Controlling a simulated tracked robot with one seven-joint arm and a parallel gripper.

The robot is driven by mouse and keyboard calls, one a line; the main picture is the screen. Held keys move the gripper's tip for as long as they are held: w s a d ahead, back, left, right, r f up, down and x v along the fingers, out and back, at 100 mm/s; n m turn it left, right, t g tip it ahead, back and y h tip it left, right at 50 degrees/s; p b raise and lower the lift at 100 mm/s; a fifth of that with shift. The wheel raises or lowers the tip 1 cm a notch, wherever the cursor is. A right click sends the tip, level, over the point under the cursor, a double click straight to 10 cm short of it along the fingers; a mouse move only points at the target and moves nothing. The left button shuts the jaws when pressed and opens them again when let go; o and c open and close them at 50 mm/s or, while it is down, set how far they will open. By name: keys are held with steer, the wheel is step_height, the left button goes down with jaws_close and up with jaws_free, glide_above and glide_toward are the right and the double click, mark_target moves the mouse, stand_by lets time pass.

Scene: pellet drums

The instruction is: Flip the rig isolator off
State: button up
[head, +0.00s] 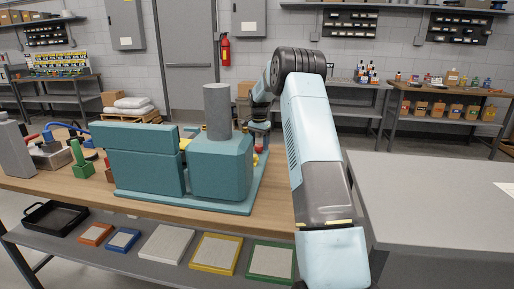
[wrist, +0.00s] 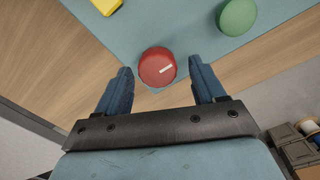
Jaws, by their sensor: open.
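The teal rig (head: 222,168) stands on a wooden workbench in the head view, with a grey cylinder on top.
A green round button (wrist: 237,17) and a yellow part (wrist: 106,5) sit on the same teal base near the knob. A grey table (head: 440,200) stands right of my arm. Green blocks (head: 80,160) and a blue-handled tool stand left of the rig.

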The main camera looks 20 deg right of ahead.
steer(key=shift+f, duration=0.8)
